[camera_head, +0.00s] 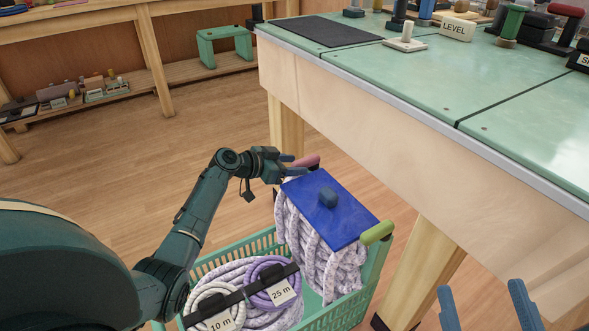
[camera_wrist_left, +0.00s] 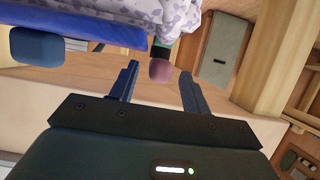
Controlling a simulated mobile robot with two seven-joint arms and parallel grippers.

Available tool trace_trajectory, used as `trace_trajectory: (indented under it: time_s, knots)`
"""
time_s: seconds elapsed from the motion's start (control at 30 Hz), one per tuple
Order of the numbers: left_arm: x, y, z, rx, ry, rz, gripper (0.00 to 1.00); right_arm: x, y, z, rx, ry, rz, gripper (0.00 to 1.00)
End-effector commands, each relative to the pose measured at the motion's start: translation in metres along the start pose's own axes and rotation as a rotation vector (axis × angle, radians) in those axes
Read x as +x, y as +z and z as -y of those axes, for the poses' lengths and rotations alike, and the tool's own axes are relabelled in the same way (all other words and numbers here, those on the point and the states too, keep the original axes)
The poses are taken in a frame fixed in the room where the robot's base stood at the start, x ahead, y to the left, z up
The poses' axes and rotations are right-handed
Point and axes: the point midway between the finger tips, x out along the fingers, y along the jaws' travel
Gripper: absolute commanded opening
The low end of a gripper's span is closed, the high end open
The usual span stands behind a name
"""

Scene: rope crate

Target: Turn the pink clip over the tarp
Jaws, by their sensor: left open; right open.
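The pink clip (camera_head: 306,161) is at the far end of the blue tarp (camera_head: 330,212), at the crate's rim. In the left wrist view the pink clip (camera_wrist_left: 160,71) lies between the fingertips, with a gap to the fingers visible. A green clip (camera_head: 377,233) is at the tarp's near right corner. My left gripper (camera_head: 290,164) is open around or just beside the pink clip. My right gripper (camera_head: 482,298) is open and empty at the lower right.
The green crate (camera_head: 362,295) stands on the wood floor and holds coiled ropes (camera_head: 225,277) tagged 10 m and 25 m under a dark strap. A workbench (camera_head: 400,75) with tools on top rises close to the right. A shelf stands behind; the floor at left is clear.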

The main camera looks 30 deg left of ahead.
Motion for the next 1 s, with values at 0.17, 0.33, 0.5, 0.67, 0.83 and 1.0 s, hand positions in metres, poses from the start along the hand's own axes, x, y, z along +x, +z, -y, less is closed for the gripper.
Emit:
trace_trajectory:
  time_s: [0.17,0.33,0.5,0.67,0.83,1.0]
  knots:
    - [0.0097,-0.0001,-0.0003,0.000,0.000,0.000,0.47,0.0031,-0.0049,-0.0024,-0.022,-0.004,-0.033,0.71]
    - [0.0101,-0.0003,-0.0004,0.000,0.000,0.000,0.47,0.0033,-0.0057,-0.0026,-0.023,-0.003,-0.035,0.71]
    - [0.0099,-0.0003,-0.0003,0.000,0.000,0.000,0.40,0.0032,-0.0057,-0.0027,-0.023,-0.003,-0.035,0.71]
    - [0.0097,-0.0002,-0.0003,0.000,0.000,0.000,0.27,0.0032,-0.0056,-0.0027,-0.023,-0.003,-0.035,0.71]
    - [0.0096,-0.0002,-0.0002,0.000,0.000,0.000,0.13,0.0032,-0.0055,-0.0027,-0.023,-0.003,-0.035,0.71]
    - [0.0096,-0.0001,-0.0002,0.000,0.000,0.000,0.00,0.0032,-0.0053,-0.0026,-0.023,-0.003,-0.034,0.71]
